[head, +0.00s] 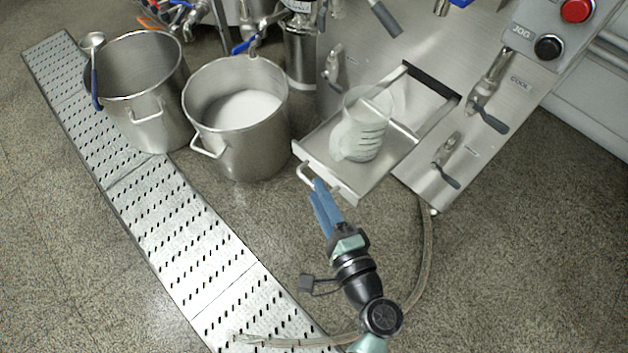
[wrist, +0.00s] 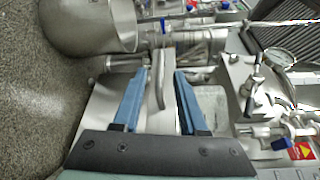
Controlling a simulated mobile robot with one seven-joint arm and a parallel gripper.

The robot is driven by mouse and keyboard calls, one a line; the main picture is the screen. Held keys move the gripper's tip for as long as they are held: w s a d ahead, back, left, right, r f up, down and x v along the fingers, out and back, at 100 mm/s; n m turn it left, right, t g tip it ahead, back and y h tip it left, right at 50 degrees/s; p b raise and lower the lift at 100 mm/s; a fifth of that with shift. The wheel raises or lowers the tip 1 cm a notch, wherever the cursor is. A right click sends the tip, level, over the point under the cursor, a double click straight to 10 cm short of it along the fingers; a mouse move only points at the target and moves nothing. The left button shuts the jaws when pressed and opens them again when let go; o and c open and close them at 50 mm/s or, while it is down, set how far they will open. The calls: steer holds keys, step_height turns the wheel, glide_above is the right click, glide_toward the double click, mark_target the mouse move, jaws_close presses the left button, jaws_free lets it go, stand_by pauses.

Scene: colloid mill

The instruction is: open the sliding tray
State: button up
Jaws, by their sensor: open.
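The sliding tray (head: 372,182) is a flat steel drawer standing well out from the machine's front panel in the head view. My gripper (head: 318,187) has blue fingers and is at this handle, beside the tray's front. In the wrist view, the open fingers of my gripper (wrist: 160,76) lie either side of the light handle bar (wrist: 158,82), with gaps showing. Whether either finger touches it I cannot tell.
A steel pot with white contents (head: 240,105) stands left of the tray, and another pot (head: 140,85) with a ladle stands beyond it. Valve levers (head: 447,175) stick out right of the tray. A hose (head: 424,260) lies by my arm. The floor (head: 520,250) at right is clear.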

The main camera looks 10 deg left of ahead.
steer(key=p+v, duration=0.2)
steer(key=v, duration=0.7)
steer(key=shift+s+d, duration=0.15)
steer(key=shift+s, duration=0.1)
